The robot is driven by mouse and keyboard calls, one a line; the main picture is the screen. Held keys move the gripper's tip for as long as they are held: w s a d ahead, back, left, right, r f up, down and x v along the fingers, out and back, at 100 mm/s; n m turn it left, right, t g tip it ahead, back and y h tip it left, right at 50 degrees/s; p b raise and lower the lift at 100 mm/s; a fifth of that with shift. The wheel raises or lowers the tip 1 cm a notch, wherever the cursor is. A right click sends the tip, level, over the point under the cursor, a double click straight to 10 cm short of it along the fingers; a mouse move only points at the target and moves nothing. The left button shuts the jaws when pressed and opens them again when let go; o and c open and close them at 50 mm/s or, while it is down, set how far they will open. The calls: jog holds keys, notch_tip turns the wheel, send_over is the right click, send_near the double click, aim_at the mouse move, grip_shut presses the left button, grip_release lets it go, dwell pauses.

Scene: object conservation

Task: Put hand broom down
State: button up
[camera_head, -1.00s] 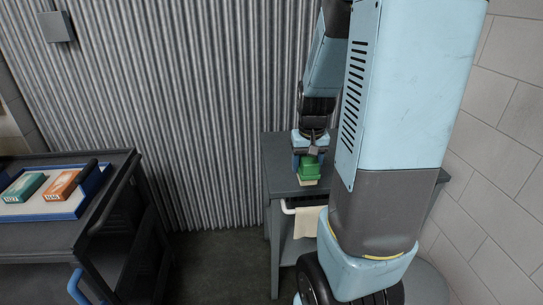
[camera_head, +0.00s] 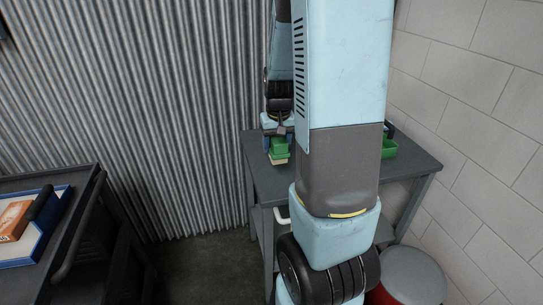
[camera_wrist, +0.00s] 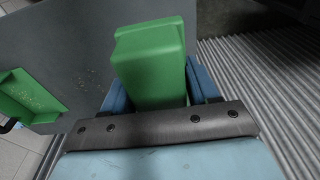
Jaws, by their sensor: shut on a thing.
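The hand broom (camera_head: 279,146) has a green body with pale bristles below. My gripper (camera_head: 277,130) is shut on it and points down. The broom is over the left part of a grey table (camera_head: 412,164); I cannot tell if its bristles touch the top. In the wrist view, the green broom body (camera_wrist: 152,62) sits between my blue gripper fingers (camera_wrist: 160,92), and its bristles are hidden.
A green dustpan (camera_head: 389,148) with a dark handle lies on the table's right part, partly behind my arm. It also shows in the wrist view (camera_wrist: 28,98). A corrugated wall (camera_head: 150,110) stands behind. A dark cart (camera_head: 75,185) with a tray is left; a red, grey-lidded bin (camera_head: 412,275) is right.

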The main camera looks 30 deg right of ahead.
jog(key=w, duration=0.1)
jog(key=w+d+f, duration=0.1)
jog(key=w+f, duration=0.1)
jog(key=w, duration=0.1)
jog(key=shift+w+d, duration=0.1)
jog(key=shift+d, duration=0.15)
jog(key=w+f, duration=0.1)
jog(key=w+d+f, duration=0.1)
jog(key=f, duration=0.1)
jog(key=w+f, duration=0.1)
jog(key=shift+w+d+f, duration=0.2)
jog(key=shift+w+f, duration=0.05)
jog(key=shift+f, duration=0.15)
jog(key=shift+w+d+f, duration=0.15)
jog(key=shift+w+f, duration=0.15)
jog(key=shift+f, duration=0.1)
jog(key=shift+w+f, duration=0.1)
jog(key=shift+f, duration=1.55)
jog(key=o, duration=1.4)
